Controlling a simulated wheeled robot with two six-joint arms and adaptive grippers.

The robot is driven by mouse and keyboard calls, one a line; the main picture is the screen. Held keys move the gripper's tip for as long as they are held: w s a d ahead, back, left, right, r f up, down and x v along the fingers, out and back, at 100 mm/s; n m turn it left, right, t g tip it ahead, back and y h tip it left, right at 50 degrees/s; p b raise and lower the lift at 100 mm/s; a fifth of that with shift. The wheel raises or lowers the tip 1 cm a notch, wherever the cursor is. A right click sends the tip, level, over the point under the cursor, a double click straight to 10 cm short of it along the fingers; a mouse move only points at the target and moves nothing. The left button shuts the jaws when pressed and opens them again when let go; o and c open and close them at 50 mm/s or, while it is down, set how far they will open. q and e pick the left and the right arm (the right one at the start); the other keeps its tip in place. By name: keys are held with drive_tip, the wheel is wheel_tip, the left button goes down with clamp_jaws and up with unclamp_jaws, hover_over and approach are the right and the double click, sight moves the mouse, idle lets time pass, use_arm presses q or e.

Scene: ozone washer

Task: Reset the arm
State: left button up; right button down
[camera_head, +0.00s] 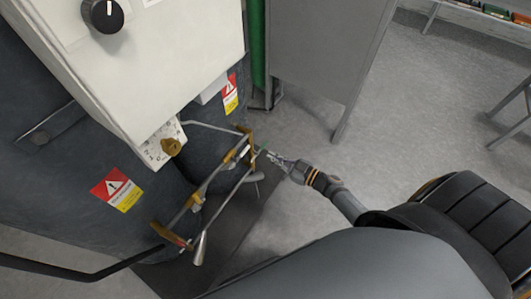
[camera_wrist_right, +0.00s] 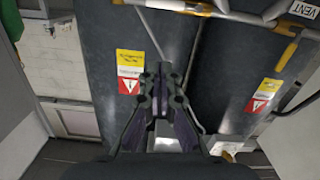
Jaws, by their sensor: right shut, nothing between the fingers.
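My right gripper (camera_head: 270,156) reaches in from the lower right, its tip close to the metal pipe frame on the front of the ozone washer. In the right wrist view its fingers (camera_wrist_right: 163,75) are together with nothing between them. I cannot tell for sure whether the tip touches the frame; a small gap seems to show. The washer has dark grey tanks (camera_head: 60,160), a white control box (camera_head: 165,50) with a black knob (camera_head: 103,14), and brass-coloured pipe fittings (camera_head: 170,235). My left gripper is not in view.
Red and yellow warning labels (camera_head: 117,189) mark the tanks. A grey cabinet panel (camera_head: 315,50) stands behind, beside a green post (camera_head: 257,45). Grey floor (camera_head: 420,110) is open to the right. In the wrist view a VENT label (camera_wrist_right: 304,10) shows at the upper right.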

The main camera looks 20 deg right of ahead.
idle(0.3)
drive_tip(key=s+d+f+m+g+h+p, duration=0.15)
drive_tip(key=s+d+f+m+h, duration=0.3)
drive_tip(key=f, duration=0.55)
drive_tip(key=s+d+f+m+g+h+p, duration=0.1)
drive_tip(key=s+d+f+m+g+h, duration=0.15)
drive_tip(key=s+d+f+h, duration=0.6)
drive_tip(key=s+a+f+g+y, duration=0.1)
drive_tip(key=s+a+f+g, duration=0.1)
drive_tip(key=s, duration=0.6)
drive_tip(key=s+a+f+g+y, duration=0.1)
drive_tip(key=s+a+f+g, duration=0.2)
drive_tip(key=s+f, duration=0.4)
drive_tip(key=s+a+f+g+p, duration=0.1)
drive_tip(key=s+a+f+g, duration=0.2)
drive_tip(key=s, duration=0.6)
drive_tip(key=shift+f+g+y, duration=0.4)
drive_tip(key=shift+f+g, duration=0.3)
drive_tip(key=shift+f, duration=0.2)
